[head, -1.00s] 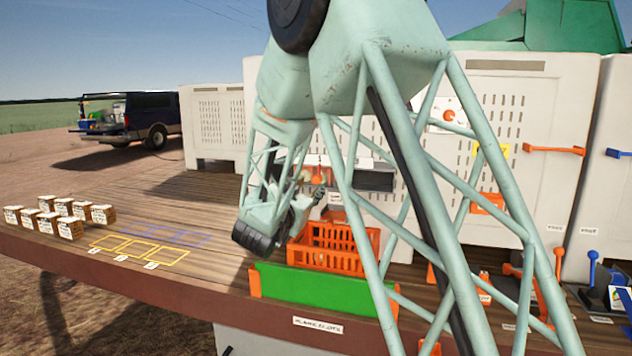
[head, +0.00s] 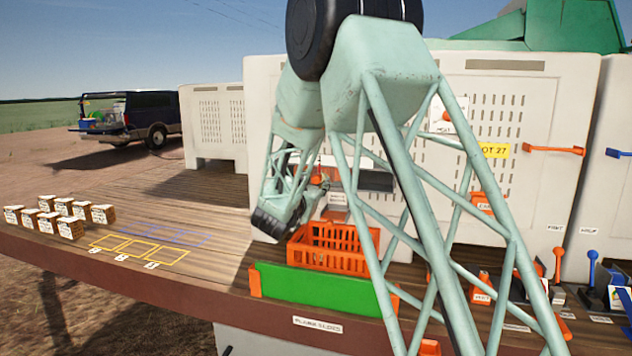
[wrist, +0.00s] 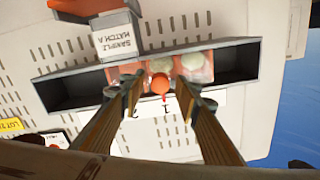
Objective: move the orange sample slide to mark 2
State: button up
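The orange sample slide shows in the wrist view as an orange knob (wrist: 160,84) in front of a pinkish-orange carriage (wrist: 199,74) with pale round pieces on it. It sits in a long dark tray (wrist: 236,62); the tray also shows in the head view (head: 376,181). A white label (wrist: 207,102) below the knob reads 1, with what looks like a 2 to its left, partly hidden by a finger. My gripper (wrist: 160,88) has its fingers either side of the knob, with visible gaps. In the head view my gripper is small and partly hidden by my arm.
A "sample match A" sign (wrist: 117,38) and an orange part (wrist: 92,6) stand above the tray. An orange crate (head: 330,262) and a green panel (head: 318,287) are below. Yellow outlines (head: 138,249) and several small labelled boxes (head: 70,228) lie left.

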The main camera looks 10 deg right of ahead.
aim_at(338, 177)
jog(key=shift+c, duration=0.9)
grip_shut()
jog(key=shift+s+d, duration=0.1)
jog(key=shift+s+d+b, duration=0.5)
jog(key=shift+d+b, duration=0.1)
jog(key=shift+d, duration=0.3)
jog(key=shift+s+d+b, duration=0.45)
jog(key=shift+d+b, duration=0.2)
jog(key=shift+d, duration=0.3)
jog(key=shift+s+d+b, duration=0.5)
jog(key=shift+d+b, duration=0.1)
jog(key=shift+d, duration=0.3)
jog(key=shift+o, duration=0.9)
grip_release()
